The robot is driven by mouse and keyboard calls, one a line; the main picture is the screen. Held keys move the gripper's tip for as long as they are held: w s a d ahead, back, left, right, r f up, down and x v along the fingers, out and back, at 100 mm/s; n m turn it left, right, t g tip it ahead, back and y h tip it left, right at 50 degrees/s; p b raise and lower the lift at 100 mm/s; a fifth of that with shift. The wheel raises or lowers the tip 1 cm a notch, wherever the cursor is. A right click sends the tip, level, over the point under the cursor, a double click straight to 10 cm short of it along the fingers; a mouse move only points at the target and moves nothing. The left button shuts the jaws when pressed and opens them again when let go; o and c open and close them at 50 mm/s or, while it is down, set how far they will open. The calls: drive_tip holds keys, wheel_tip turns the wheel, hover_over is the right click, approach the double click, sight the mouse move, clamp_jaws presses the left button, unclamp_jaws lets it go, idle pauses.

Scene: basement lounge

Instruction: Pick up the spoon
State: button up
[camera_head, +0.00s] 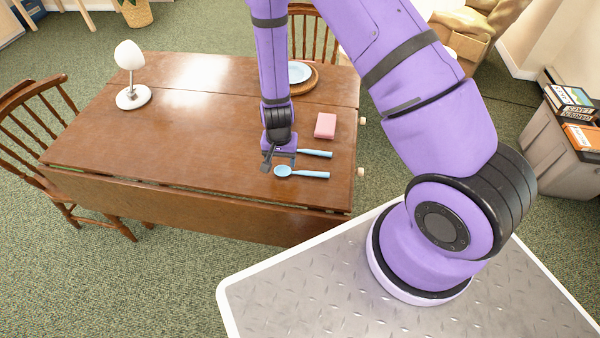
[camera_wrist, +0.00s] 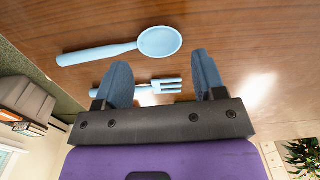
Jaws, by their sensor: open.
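The light blue spoon (camera_head: 309,174) lies flat on the brown wooden table (camera_head: 200,130), near its front right edge, with its bowl to the left. In the wrist view the spoon (camera_wrist: 110,52) lies beyond my fingertips, its bowl to the right and its handle to the left. My gripper (camera_head: 280,160) is open and empty, close to the spoon's bowl and above the table. Its two fingers (camera_wrist: 162,66) are spread apart in the wrist view. Any contact with the table cannot be told.
A light blue fork (camera_head: 317,153) lies beside the spoon; the left finger partly hides the fork (camera_wrist: 165,86) in the wrist view. A pink block (camera_head: 325,125), a plate (camera_head: 299,73) and a white lamp (camera_head: 131,77) stand farther off. The table's left half is mostly clear.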

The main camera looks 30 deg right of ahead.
sight(283, 171)
drive_tip(key=shift+w+d+f, duration=0.1)
drive_tip(key=shift+f, duration=1.2)
drive_tip(key=shift+w+d+f, duration=0.1)
drive_tip(key=shift+f, duration=1.15)
drive_tip(key=c, duration=0.6)
